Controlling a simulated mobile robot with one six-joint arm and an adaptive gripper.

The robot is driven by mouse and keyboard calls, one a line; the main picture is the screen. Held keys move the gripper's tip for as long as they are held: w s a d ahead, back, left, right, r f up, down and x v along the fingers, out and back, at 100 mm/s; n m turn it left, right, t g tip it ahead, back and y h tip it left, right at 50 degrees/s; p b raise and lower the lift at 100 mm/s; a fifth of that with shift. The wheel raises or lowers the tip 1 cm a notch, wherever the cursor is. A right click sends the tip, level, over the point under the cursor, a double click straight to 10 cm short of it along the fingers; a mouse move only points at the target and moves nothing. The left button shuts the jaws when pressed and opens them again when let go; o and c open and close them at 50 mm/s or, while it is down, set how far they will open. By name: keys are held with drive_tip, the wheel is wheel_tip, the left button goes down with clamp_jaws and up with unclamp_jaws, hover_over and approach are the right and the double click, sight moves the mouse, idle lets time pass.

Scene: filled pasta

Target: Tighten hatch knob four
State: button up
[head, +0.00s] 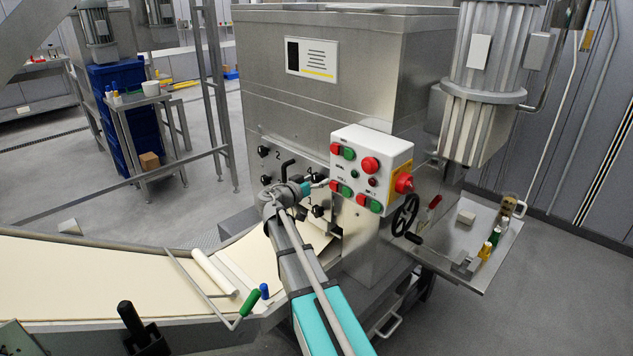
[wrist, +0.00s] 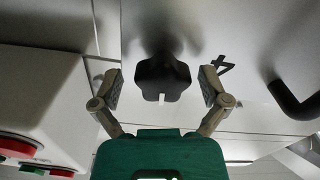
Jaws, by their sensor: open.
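Hatch knob four (wrist: 163,78) is a black lobed knob with a small white mark on its edge. In the wrist view it stands out from the grey metal hatch, beside a black number 4 (wrist: 224,64). My gripper (wrist: 161,88) is open, with one finger on each side of the knob and a visible gap on both sides. In the head view my gripper (head: 307,187) is at the hatch face, just left of the control box, and I cannot make out the knob clearly there.
The white control box (head: 372,166) with red and green buttons is close beside my gripper. A black bent handle (wrist: 290,103) sticks out on the other side of the knob. Other black knobs (head: 263,151) are on the machine front. A conveyor (head: 90,285) runs below.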

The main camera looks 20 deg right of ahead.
drive_tip(key=shift+a, duration=0.15)
drive_tip(key=v, duration=1.1)
drive_tip(key=shift+s+a, duration=0.15)
drive_tip(key=shift+a, duration=0.2)
idle(0.4)
drive_tip(key=s+f+n+g+y+p, duration=0.1)
drive_tip(key=s+f+y+p, duration=0.1)
drive_tip(key=s, duration=0.1)
drive_tip(key=s+f+n+g+y+p, duration=0.1)
drive_tip(key=s+f+n+y, duration=0.1)
drive_tip(key=s+y, duration=0.1)
drive_tip(key=s+a+f+n+g+y+p, duration=0.1)
drive_tip(key=s+f+g+y+p, duration=0.1)
drive_tip(key=s, duration=0.2)
drive_tip(key=shift+s+f+n+y+p, duration=0.3)
drive_tip(key=shift+s+p, duration=0.05)
drive_tip(key=s+a+n+g+y+p, duration=0.2)
drive_tip(key=s+a+n+y+p, duration=0.3)
drive_tip(key=s+a+y, duration=0.4)
drive_tip(key=shift+s+a+f+n, duration=0.45)
drive_tip(key=shift+s+a+n, duration=0.4)
drive_tip(key=shift+s+n, duration=0.05)
